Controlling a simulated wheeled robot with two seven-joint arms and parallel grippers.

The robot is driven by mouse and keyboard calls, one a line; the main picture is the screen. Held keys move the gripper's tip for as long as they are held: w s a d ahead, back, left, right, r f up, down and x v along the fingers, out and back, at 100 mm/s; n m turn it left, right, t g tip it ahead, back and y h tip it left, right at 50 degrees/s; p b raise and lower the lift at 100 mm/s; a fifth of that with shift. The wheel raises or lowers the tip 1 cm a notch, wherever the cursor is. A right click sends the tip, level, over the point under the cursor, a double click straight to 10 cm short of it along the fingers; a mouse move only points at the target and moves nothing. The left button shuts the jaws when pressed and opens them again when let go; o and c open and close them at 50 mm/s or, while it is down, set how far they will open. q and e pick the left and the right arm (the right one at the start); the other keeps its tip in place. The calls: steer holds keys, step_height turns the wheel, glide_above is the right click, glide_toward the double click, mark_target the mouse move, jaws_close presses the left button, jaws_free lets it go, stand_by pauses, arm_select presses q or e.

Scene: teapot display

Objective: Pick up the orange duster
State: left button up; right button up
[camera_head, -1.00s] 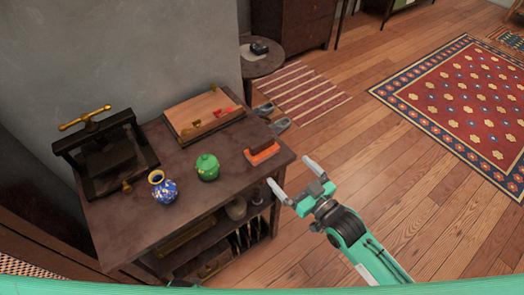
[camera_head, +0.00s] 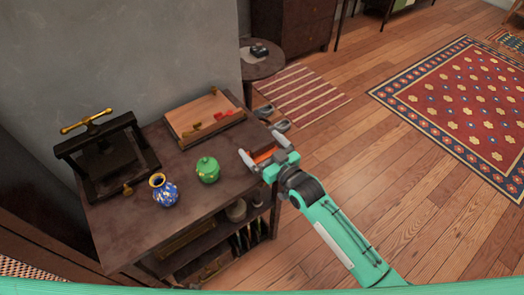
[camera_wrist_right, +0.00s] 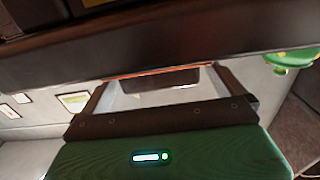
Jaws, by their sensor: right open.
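The orange duster (camera_head: 263,153) lies on the dark wooden table near its right edge. In the head view, my right gripper partly hides it. My right gripper (camera_head: 261,147) is open, with its two fingers spread on either side of the duster. In the right wrist view, a dark block with a thin orange edge, apparently the duster (camera_wrist_right: 150,71), shows between the pale fingers. I cannot tell whether the fingers touch it. My left gripper is not in view.
On the table (camera_head: 120,232) stand a green lidded pot (camera_head: 208,170), a blue patterned vase (camera_head: 163,190), a black press (camera_head: 105,155) and a wooden tray-like board (camera_head: 205,117). The green pot also shows in the wrist view (camera_wrist_right: 291,60). Open floor lies to the right.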

mark_target(262, 144)
steer(key=shift+w+a, duration=0.15)
steer(key=shift+w, duration=0.05)
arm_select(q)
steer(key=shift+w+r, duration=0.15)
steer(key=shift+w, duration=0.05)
arm_select(e)
steer(key=c, duration=1)
steer(key=shift+r, duration=0.1)
step_height(262, 144, up, 20)
steer(key=shift+f+p, duration=0.1)
steer(key=shift+p, duration=0.55)
steer(key=o, duration=0.4)
steer(key=shift+c, duration=1.5)
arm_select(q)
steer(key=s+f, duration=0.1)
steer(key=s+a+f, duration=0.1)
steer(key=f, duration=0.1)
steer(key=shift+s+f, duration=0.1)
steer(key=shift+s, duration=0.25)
